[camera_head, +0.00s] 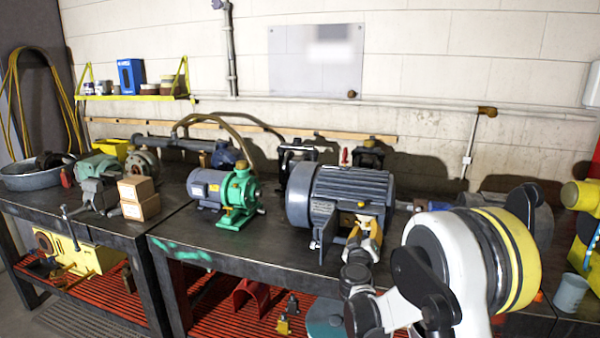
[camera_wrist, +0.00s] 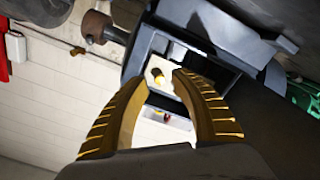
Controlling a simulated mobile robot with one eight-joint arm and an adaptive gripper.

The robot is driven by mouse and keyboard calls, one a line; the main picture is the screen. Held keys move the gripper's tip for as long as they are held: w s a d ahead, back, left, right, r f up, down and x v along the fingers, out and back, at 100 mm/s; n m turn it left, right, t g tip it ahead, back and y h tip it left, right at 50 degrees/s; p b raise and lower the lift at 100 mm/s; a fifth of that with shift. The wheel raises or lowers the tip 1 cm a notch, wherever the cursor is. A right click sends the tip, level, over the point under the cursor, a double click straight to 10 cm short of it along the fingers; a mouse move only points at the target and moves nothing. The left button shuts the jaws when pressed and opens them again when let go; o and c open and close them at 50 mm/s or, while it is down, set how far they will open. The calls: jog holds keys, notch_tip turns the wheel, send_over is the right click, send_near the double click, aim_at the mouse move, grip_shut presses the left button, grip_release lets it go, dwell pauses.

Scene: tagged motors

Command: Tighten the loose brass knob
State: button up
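The large blue-grey motor (camera_head: 350,188) sits on the bench, with its open box (camera_head: 322,222) facing me. A small brass knob (camera_wrist: 158,76) shows on a pale plate inside the box frame (camera_wrist: 134,60) in the wrist view. A small yellow knob also shows just above my gripper in the head view (camera_head: 361,204). My gripper (camera_wrist: 162,70) has two yellow ribbed fingers set apart, with the brass knob seen in the gap between their tips. I cannot tell whether the tips touch the knob. In the head view my gripper (camera_head: 368,238) is in front of the box, partly covering it.
A second, reddish knob (camera_wrist: 166,117) shows between the fingers on another pale plate. A green pump with a grey motor (camera_head: 208,187) stands left of the large motor. Cardboard boxes (camera_head: 138,198) and a vise (camera_head: 95,178) are farther left. A grey cup (camera_head: 571,292) stands at the right.

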jog(key=n+b, duration=0.1)
jog(key=n, duration=0.4)
jog(key=shift+f, duration=0.1)
jog(key=n+b, duration=0.1)
jog(key=n, duration=0.5)
grip_shut()
